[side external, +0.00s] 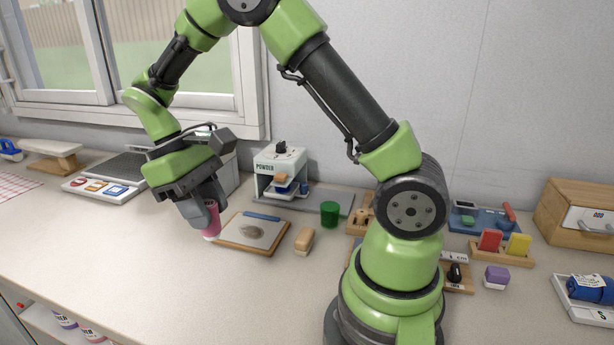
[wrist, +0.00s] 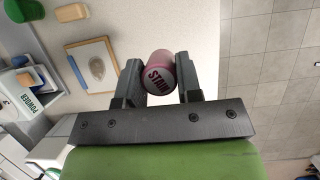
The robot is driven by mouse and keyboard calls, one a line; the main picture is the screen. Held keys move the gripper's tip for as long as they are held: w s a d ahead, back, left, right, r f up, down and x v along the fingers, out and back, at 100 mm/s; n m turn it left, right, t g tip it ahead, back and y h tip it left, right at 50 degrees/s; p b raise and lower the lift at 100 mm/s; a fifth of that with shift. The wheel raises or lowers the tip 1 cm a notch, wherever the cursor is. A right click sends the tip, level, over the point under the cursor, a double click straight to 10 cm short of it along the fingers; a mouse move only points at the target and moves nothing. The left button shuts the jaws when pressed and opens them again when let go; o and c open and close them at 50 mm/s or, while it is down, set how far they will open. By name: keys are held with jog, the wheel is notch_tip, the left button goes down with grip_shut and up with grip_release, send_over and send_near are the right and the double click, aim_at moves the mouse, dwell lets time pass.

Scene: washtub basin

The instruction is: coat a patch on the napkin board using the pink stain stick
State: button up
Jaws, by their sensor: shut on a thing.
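My gripper (side external: 207,215) is shut on the pink stain stick (side external: 211,222), which points down at the left edge of the napkin board. In the wrist view the stick (wrist: 158,73) sits between both fingers (wrist: 160,85), its end lettered "STAIN". The napkin board (side external: 277,247) is a wood-framed white panel with a blue strip along its far edge. A grey-brown patch (side external: 251,233) shows near its middle. The board (wrist: 113,52) also shows in the wrist view, to the left of the stick. I cannot tell whether the stick's tip touches the counter.
A tan block (side external: 304,242) lies just right of the board. A green cup (side external: 329,214) and a white powder dispenser (side external: 279,165) stand behind. A tray with colored pieces (side external: 103,188) is at left. The counter in front of the board (side external: 170,270) is clear.

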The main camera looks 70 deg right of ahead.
dwell(0.6)
jog(key=w+d+f+n+t+h, duration=0.1)
jog(key=w+d+f+n+h, duration=0.25)
jog(key=d, duration=0.55)
jog(key=w+d+f+n, duration=0.3)
jog(key=w+d+n, duration=0.25)
jog(key=d, duration=0.45)
jog(key=shift+s+a+f, duration=0.1)
jog(key=shift+s+f, duration=0.05)
jog(key=shift+f, duration=1)
jog(key=shift+s+f, duration=0.15)
jog(key=shift+f, duration=0.95)
jog(key=shift+s+a+f, duration=0.1)
jog(key=shift+s+f, duration=0.05)
jog(key=shift+f, duration=1)
jog(key=shift+s+d+f, duration=0.1)
jog(key=shift+s+f, duration=0.1)
jog(key=shift+s, duration=3.5)
jog(key=shift+w+f, duration=0.1)
jog(key=shift+w, duration=3.65)
notch_tip(320, 180, up, 8)
